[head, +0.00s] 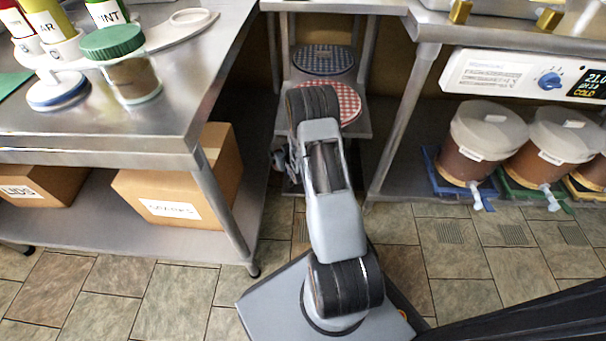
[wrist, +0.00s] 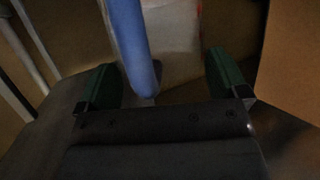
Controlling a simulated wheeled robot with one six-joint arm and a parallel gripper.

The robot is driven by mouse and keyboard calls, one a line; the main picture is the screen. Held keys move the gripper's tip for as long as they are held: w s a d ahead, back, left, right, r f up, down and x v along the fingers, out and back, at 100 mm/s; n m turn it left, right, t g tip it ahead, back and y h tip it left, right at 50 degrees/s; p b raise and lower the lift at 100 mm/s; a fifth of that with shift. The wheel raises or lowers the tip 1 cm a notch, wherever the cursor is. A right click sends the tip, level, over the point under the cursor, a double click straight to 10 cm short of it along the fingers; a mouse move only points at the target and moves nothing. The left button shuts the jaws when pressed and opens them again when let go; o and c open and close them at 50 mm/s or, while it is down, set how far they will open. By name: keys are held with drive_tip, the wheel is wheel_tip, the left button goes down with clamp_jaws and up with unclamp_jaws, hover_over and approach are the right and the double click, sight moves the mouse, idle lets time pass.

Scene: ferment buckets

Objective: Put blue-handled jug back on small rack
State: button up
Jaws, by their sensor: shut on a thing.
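In the wrist view my gripper (wrist: 162,68) has its two dark green fingers either side of the jug's blue handle (wrist: 130,40), and it is shut on the jug. The handle stands close to the left finger. The jug's pale body (wrist: 178,40) is just beyond, with its top cut off by the frame. In the head view my arm reaches down and away, and hides the gripper and jug. A small metal rack (head: 362,125) stands beyond the arm. It bears a blue checked round lid (head: 323,58) and a red checked one (head: 350,104).
A steel table (head: 150,150) stands on the left, with cardboard boxes (head: 178,185) on its lower shelf. On the right, several brown buckets (head: 480,145) with taps stand on a low shelf. Brown panels flank the gripper in the wrist view. Tiled floor (head: 455,270) is clear at front right.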

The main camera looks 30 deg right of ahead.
drive_tip(key=d+f+h, duration=0.1)
drive_tip(key=d+f, duration=0.2)
drive_tip(key=d, duration=0.7)
wheel_tip(320, 180, down, 9)
drive_tip(key=s+b, duration=0.1)
drive_tip(key=b, duration=0.4)
drive_tip(key=shift+d+f+m, duration=0.15)
drive_tip(key=shift+m, duration=0.25)
drive_tip(key=shift+f, duration=0.2)
drive_tip(key=o, duration=1.2)
drive_tip(key=shift+r, duration=0.1)
drive_tip(key=p+v, duration=0.4)
drive_tip(key=v, duration=0.8)
drive_tip(key=shift+r+p, duration=0.2)
drive_tip(key=shift+p, duration=0.2)
